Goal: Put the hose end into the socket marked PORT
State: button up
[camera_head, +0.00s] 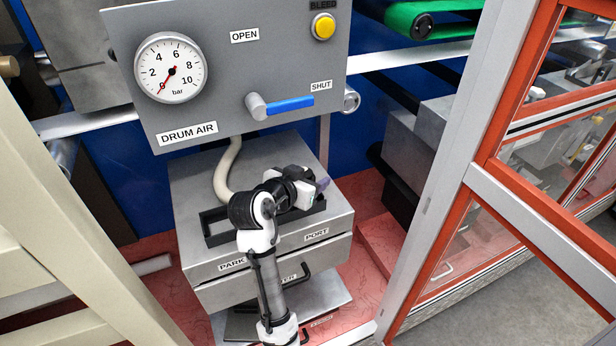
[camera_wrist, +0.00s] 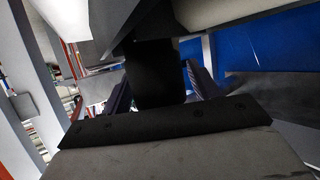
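The cream hose (camera_head: 224,176) hangs from the underside of the DRUM AIR panel and curves down behind my arm. Its end is hidden from the head view. The PORT label (camera_head: 317,233) is at the right of the grey box's front and the PARK label (camera_head: 232,264) at the left. My arm hides much of the box top, and I see no socket clearly. My gripper (camera_head: 321,184) is above the right part of the black frame, pointing right. In the wrist view its dark fingers stand apart, with a black block (camera_wrist: 157,80) showing between them; I cannot tell what this is.
The panel (camera_head: 215,100) overhangs the box (camera_head: 187,205) at the back, with a blue lever (camera_head: 290,104) by SHUT and a yellow button (camera_head: 323,27). An orange-framed guard (camera_head: 485,150) stands right; cream rails (camera_head: 75,190) stand left.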

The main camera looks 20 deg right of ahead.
jog(key=shift+r, duration=0.25)
jog(key=b+v, duration=0.1)
jog(key=v, duration=1.1)
dwell(1.0)
